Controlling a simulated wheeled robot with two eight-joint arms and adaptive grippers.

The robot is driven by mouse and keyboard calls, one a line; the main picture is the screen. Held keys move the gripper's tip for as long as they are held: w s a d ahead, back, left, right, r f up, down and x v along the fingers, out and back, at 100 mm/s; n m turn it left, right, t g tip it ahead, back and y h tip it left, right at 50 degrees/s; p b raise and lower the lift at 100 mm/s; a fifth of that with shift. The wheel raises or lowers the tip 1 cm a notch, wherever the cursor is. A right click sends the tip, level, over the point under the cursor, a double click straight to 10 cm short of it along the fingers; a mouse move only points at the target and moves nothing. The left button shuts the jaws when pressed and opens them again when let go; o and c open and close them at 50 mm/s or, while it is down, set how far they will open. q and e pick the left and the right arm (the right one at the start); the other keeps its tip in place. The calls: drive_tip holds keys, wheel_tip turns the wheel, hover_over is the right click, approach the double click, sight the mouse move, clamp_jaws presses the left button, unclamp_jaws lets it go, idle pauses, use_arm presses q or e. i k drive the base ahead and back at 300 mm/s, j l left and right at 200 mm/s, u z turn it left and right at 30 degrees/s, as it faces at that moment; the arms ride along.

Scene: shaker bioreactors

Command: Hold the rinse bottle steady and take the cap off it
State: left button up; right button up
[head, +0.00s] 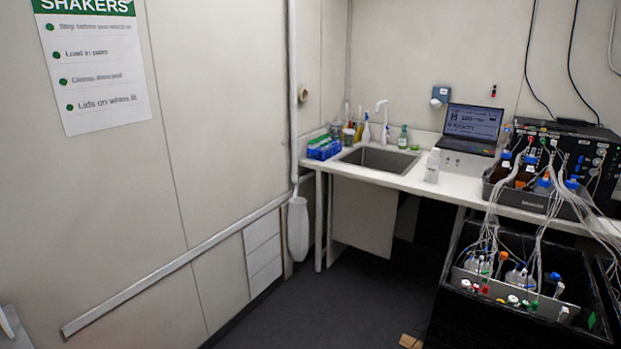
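A white bottle with a white cap (433,166) stands upright on the counter, right of the sink and in front of the laptop. It looks like the rinse bottle, but it is too small here to read any label. Its cap appears to be on. Neither of my grippers is in view, and nothing is touching the bottle.
A grey tray of bottles (540,201) and a tubed shaker unit (520,292) crowd the right. Floor (350,305) before the counter is largely clear.

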sight(433, 160)
drive_tip(key=i, duration=0.9)
drive_tip(key=i+j, duration=0.15)
drive_tip(key=i, duration=0.75)
drive_tip(key=i+z, duration=0.45)
drive_tip(key=i+j+z, duration=0.25)
drive_tip(key=i+z, duration=0.2)
drive_tip(key=i, duration=0.1)
